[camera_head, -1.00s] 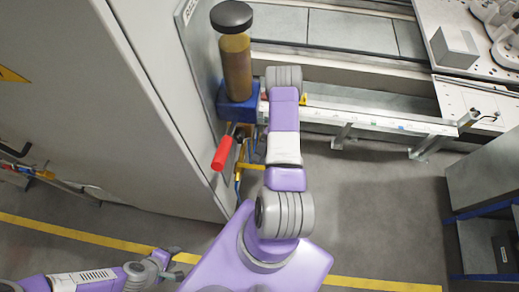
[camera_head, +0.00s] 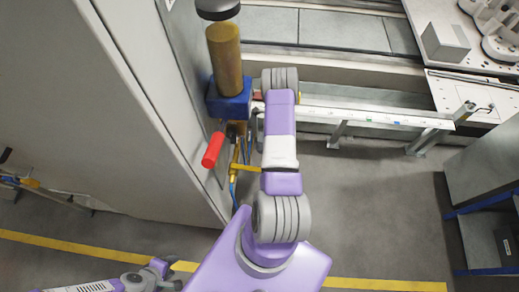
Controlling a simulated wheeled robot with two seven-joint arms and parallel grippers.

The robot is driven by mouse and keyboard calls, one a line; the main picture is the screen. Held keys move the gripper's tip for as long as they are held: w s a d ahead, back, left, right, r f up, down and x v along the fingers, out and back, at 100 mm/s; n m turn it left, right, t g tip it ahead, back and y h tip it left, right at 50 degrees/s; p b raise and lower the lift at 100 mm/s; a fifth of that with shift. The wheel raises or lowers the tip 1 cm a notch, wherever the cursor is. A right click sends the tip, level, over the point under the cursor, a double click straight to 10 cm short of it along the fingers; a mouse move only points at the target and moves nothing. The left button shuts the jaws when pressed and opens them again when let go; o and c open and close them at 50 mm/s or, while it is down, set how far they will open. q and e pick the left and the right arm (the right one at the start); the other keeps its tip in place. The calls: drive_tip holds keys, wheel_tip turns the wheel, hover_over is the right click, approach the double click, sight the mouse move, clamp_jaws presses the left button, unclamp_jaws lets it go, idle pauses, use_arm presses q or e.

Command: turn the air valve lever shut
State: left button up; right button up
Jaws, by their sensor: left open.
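A lever with a red grip (camera_head: 213,150) hangs at a slant below the blue block (camera_head: 230,101), beside the grey cabinet. I cannot tell for sure which is the air valve lever. My left gripper (camera_head: 172,273) is small at the lower left, low over the floor, open and well apart from the red grip. My right arm (camera_head: 280,150) reaches up the middle, right of the lever; its gripper is hidden.
A brown cylinder (camera_head: 224,58) with a black cap stands on the blue block. The grey cabinet (camera_head: 120,110) fills the left. A metal rail (camera_head: 370,117) runs right from the block. Floor (camera_head: 370,210) is open at lower right.

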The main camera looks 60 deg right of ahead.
drive_tip(key=shift+f+v, duration=0.15)
drive_tip(key=shift+v, duration=0.6)
drive_tip(key=shift+f+v, duration=0.2)
drive_tip(key=shift+v, duration=0.55)
